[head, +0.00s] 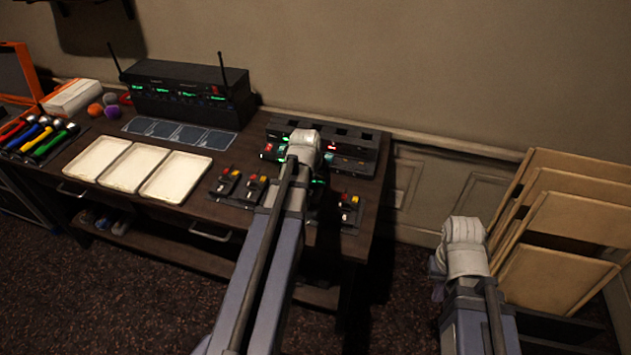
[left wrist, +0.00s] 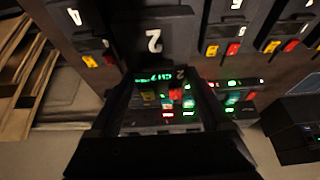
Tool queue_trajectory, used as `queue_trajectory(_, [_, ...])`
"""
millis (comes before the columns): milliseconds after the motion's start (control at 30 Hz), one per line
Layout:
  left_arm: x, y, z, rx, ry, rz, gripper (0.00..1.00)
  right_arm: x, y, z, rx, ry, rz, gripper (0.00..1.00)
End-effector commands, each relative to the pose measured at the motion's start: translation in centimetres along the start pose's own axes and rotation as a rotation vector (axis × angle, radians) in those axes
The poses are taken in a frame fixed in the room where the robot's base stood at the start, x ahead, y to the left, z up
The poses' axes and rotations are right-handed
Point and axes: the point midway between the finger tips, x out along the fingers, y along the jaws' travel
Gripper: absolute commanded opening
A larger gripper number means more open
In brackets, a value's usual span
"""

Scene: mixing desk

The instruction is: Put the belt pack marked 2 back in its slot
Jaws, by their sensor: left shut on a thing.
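My left gripper (head: 303,152) is over the front of the dark slotted rack (head: 367,160) at the back right of the desk. In the left wrist view it is shut on the belt pack marked 2 (left wrist: 160,78), a small black box with a green display and yellow and red buttons. In the head view my gripper hides this pack. A dark plate with a large white 2 (left wrist: 152,40) shows empty on the desk. Red and green lights glow in the rack. How the pack sits relative to a slot is unclear. My right gripper (head: 462,248) hangs right of the desk, its fingers hidden.
Other belt packs stand on the desk front, two left of my arm (head: 229,180) and one right of it (head: 348,205). Three pale trays (head: 175,177) and a black receiver with antennas (head: 190,92) lie left. Wooden panels (head: 565,220) stand at right.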

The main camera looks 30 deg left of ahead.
Motion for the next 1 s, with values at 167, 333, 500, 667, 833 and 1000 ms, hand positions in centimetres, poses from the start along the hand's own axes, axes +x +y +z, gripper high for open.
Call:
queue_trajectory(167, [0.9, 0.0, 0.4, 0.000, 0.000, 0.000, 0.19, 1.0, -0.1, -0.1, 0.000, 0.000, 0.000, 0.00])
queue_trajectory(333, [2.2, 0.0, 0.9, 0.000, 0.000, 0.000, 0.19, 2.4, -0.2, -0.1, 0.000, 0.000, 0.000, 0.00])
queue_trajectory(500, [3.8, 0.0, 1.5, 0.000, 0.000, 0.000, 0.19, 4.0, -0.4, -0.2, 0.000, 0.000, 0.000, 0.00])
queue_trajectory(667, [5.1, 0.0, 2.1, 0.000, 0.000, 0.000, 0.19, 5.5, -0.5, -0.3, 0.000, 0.000, 0.000, 0.00])
queue_trajectory(833, [5.9, 0.0, 2.4, 0.000, 0.000, 0.000, 0.19, 6.4, -0.6, -0.4, 0.000, 0.000, 0.000, 0.00])
queue_trajectory(1000, [6.0, 0.0, 2.5, 0.000, 0.000, 0.000, 0.19, 6.5, -0.6, -0.4, 0.000, 0.000, 0.000, 0.00])
